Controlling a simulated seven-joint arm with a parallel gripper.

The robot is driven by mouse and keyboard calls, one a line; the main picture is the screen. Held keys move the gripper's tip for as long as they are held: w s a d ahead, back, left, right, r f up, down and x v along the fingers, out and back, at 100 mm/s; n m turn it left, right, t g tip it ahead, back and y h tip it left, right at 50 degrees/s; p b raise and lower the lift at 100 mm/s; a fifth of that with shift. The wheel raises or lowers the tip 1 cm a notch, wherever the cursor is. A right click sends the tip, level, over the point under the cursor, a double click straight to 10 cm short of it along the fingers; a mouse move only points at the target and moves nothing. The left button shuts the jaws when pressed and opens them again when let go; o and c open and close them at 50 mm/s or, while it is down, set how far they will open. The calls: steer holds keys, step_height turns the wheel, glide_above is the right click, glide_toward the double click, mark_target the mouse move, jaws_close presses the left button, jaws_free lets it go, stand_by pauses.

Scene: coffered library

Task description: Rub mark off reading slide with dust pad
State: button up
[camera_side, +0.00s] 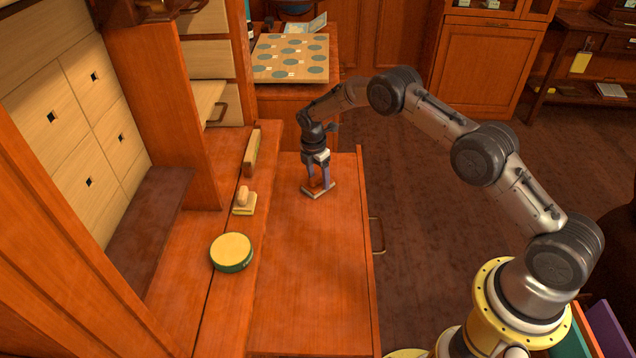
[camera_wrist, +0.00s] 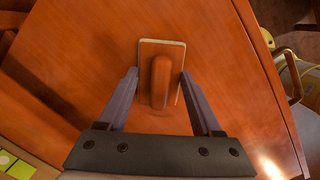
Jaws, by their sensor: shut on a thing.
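The reading slide (camera_side: 305,285) is a wide, smooth red-brown wooden board with a handle on its right edge. It also fills most of the wrist view (camera_wrist: 85,55). The dust pad (camera_side: 319,190) is a small rectangular block with a pale edge and a raised brown grip, near the slide's far end. It also shows in the wrist view (camera_wrist: 160,80). My gripper (camera_side: 318,181) points down and is shut on the dust pad, one finger on each side. The pad appears to rest on the slide. I see no clear mark on the bare board; the area under the pad is hidden.
On the ledge left of the slide are a round yellow-topped green tin (camera_side: 232,251), a small knobbed stamp-like block (camera_side: 244,201) and a narrow wooden block (camera_side: 252,152). Drawers rise at the left. A dotted board (camera_side: 291,58) lies beyond. The near slide is clear.

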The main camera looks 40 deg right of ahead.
steer(key=shift+w+d, duration=0.95)
steer(key=shift+s+a, duration=3.25)
steer(key=shift+s, duration=0.05)
steer(key=shift+w+a, duration=0.25)
steer(key=shift+w, duration=0.55)
steer(key=shift+w+d, duration=2.95)
steer(key=shift+d, duration=0.05)
steer(key=shift+s+a, duration=3.1)
steer(key=shift+s+a+r, duration=0.1)
steer(key=shift+s+a, duration=0.1)
step_height(320, 180, up, 8)
